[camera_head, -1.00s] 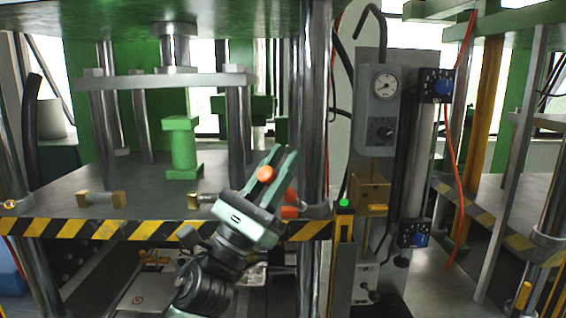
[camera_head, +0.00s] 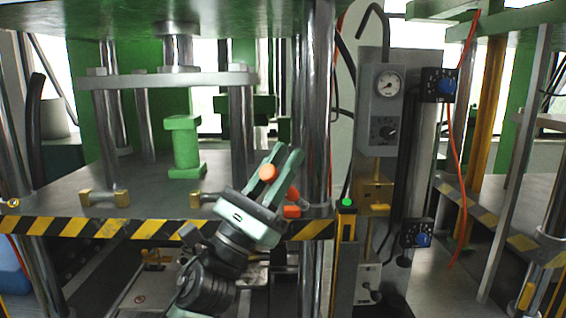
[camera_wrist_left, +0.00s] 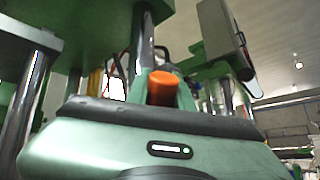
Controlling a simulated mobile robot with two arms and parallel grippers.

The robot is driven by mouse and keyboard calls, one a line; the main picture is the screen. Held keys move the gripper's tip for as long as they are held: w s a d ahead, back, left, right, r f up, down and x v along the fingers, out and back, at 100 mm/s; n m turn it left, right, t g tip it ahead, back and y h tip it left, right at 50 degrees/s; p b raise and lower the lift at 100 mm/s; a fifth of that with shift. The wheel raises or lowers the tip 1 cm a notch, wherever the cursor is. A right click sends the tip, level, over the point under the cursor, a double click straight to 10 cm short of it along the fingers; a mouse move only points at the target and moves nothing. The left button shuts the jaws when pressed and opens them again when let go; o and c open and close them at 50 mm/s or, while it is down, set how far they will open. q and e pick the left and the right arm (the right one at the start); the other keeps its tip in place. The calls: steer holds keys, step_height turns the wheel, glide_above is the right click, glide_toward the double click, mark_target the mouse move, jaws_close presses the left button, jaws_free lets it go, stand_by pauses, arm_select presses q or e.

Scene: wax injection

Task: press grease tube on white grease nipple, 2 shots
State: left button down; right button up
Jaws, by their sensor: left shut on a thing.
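My left gripper (camera_head: 289,152) reaches in from below, in front of the left press, with its pale green fingers pointing up and to the right. It is shut on an orange-ended piece (camera_head: 268,172), perhaps the grease tube; the rest of it is mostly hidden by the fingers. The orange end also shows between the fingers in the left wrist view (camera_wrist_left: 162,88). More orange parts (camera_head: 291,211) show beside the right finger; I cannot tell if they belong to the same piece. I cannot make out a white grease nipple. My right gripper is out of view.
The press table has a striped front edge (camera_head: 100,228), brass blocks (camera_head: 104,197) and a green post (camera_head: 185,148). A thick steel column (camera_head: 316,100) stands just right of my gripper. Further right is a gauge panel (camera_head: 388,110) with hoses.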

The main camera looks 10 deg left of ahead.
arm_select(q)
steer(key=shift+w+d+f+b, duration=0.25)
steer(key=shift+w+f+b, duration=0.3)
steer(key=shift+b, duration=0.45)
stand_by(0.8)
stand_by(0.4)
steer(key=shift+s+a+r+p, duration=0.1)
steer(key=shift+s+r+p, duration=0.25)
steer(key=shift+p, duration=0.2)
steer(key=shift+s+a+r, duration=0.15)
steer(key=shift+s+r, duration=0.05)
steer(key=shift+s, duration=0.05)
